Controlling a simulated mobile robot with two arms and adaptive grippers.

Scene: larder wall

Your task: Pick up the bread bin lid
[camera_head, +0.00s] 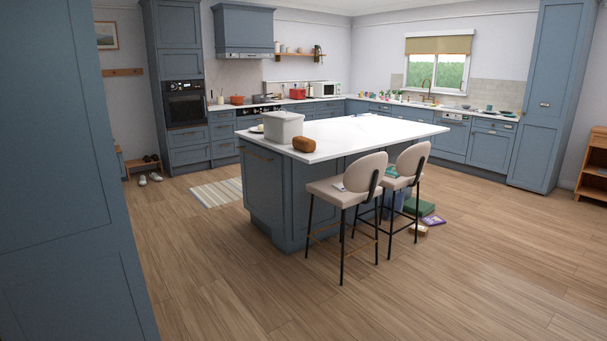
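A light grey bin (283,129), which looks like the bread bin, stands on the near left corner of the white-topped island. A pale top, which looks like its lid (284,115), sits on it; the seam is too small to make out clearly. A brown loaf-shaped thing (304,144) lies on the island just right of the bin, close to the near edge. Neither of my grippers shows in the head view, so their state is hidden.
The island (375,131) stands mid-room. Two beige stools (345,185) stand at its near right side. Boxes and books (419,207) lie on the floor beside them. A blue cupboard (65,170) fills the near left. Wooden floor (440,285) in front is clear.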

